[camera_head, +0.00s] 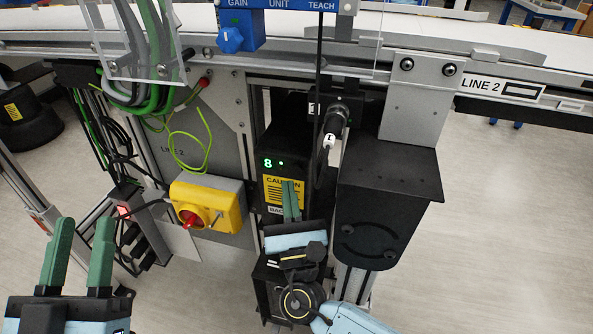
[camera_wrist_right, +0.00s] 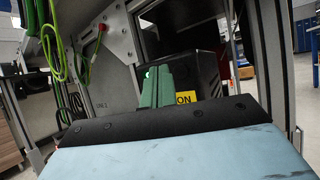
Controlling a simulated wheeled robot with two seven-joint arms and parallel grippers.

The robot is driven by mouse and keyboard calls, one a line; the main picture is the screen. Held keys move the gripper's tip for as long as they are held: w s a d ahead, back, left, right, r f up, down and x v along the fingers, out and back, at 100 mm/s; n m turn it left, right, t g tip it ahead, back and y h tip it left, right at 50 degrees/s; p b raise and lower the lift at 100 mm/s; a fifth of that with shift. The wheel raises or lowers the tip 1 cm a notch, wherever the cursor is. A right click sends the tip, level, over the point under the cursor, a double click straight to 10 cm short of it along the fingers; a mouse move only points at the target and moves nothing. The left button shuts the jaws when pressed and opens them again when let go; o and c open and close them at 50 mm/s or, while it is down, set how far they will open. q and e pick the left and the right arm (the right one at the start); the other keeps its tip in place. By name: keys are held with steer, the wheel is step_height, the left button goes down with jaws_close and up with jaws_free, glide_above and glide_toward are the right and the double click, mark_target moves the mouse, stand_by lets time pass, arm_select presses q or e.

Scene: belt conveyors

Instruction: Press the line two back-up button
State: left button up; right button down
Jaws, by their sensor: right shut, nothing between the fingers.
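The black box (camera_head: 283,140) under the conveyor carries a green "8" display, a yellow caution label (camera_head: 272,190) and, below it, a partly covered label starting "BAC". I cannot make out the button itself; my right gripper hides that part of the box. My right gripper (camera_head: 291,190) is shut and empty, its green fingers in front of the caution label. In the right wrist view its fingers (camera_wrist_right: 157,84) stand against the dark box (camera_wrist_right: 198,68), and I cannot tell whether they touch it. My left gripper (camera_head: 80,228) is open and empty at the lower left.
A yellow switch box (camera_head: 224,190) with a red knob sits left of the black box. A black housing (camera_head: 385,210) stands close on the right. Green cables (camera_head: 150,60) hang at upper left. The conveyor edge (camera_head: 480,70) runs above.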

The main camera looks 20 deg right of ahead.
mark_target(297, 170)
arm_select(q)
steer(key=shift+s+r+t, duration=0.25)
steer(key=shift+r+t, duration=0.1)
steer(key=shift+t, duration=0.25)
arm_select(e)
steer(key=shift+w+d, duration=0.35)
steer(key=shift+w, duration=0.2)
steer(key=shift+w+d, duration=0.3)
steer(key=shift+w, duration=0.2)
arm_select(q)
steer(key=shift+a+b, duration=0.1)
steer(key=shift+b, duration=0.25)
arm_select(e)
steer(key=shift+d, duration=0.1)
stand_by(0.3)
arm_select(q)
steer(key=shift+f, duration=0.2)
arm_select(e)
steer(key=shift+w+d, duration=0.15)
steer(key=shift+w, duration=0.15)
arm_select(q)
steer(key=shift+f, duration=0.15)
arm_select(e)
steer(key=shift+w+d, duration=0.2)
steer(key=shift+w, duration=0.15)
steer(key=shift+s, duration=0.15)
stand_by(0.5)
steer(key=shift+s+a, duration=0.45)
steer(key=shift+s, duration=0.1)
steer(key=shift+s, duration=0.1)
